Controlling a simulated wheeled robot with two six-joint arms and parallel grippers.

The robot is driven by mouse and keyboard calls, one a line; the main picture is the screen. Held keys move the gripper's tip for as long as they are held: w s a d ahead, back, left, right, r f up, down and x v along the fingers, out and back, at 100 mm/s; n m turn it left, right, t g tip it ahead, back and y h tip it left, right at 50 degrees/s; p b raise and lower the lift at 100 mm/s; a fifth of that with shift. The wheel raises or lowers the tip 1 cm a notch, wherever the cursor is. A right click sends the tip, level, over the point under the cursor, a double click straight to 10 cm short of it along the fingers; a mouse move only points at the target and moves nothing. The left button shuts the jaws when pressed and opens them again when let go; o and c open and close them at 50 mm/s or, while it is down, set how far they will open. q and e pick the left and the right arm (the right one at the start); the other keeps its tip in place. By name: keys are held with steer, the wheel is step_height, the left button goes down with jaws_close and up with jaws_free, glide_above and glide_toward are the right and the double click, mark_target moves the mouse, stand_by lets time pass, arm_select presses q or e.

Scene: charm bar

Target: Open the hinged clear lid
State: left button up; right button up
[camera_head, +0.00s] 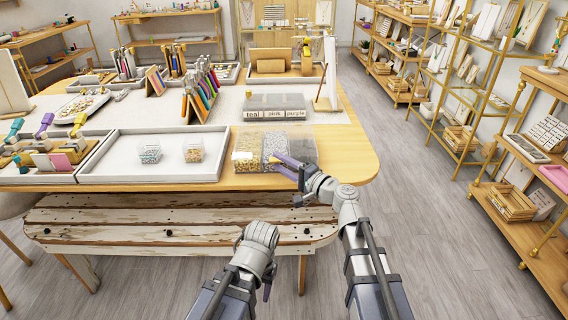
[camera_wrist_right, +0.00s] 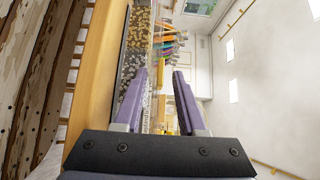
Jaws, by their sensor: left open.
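A divided bead box (camera_head: 248,140) sits at the front edge of the table, right of the white tray. Its sections hold gold and silver-grey beads, which also show in the right wrist view (camera_wrist_right: 134,58). The clear lid is hard to make out; a thin see-through strip (camera_wrist_right: 157,40) beside the beads in the right wrist view may be it. My right gripper (camera_head: 281,163) is at the box's front right, its purple fingers apart in the right wrist view (camera_wrist_right: 160,80). I cannot tell if it touches the lid. My left gripper (camera_head: 267,292) is low in front of the table, away from the box.
A white tray (camera_head: 110,160) with two small clear bead boxes stands left of the bead box. A grey block labelled teal, pink, purple (camera_head: 275,103) lies behind it. The wooden table edge (camera_head: 355,160) is bare at the right. Shelves line the right wall.

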steer(key=shift+c, duration=0.2)
jaws_close()
stand_by(1.2)
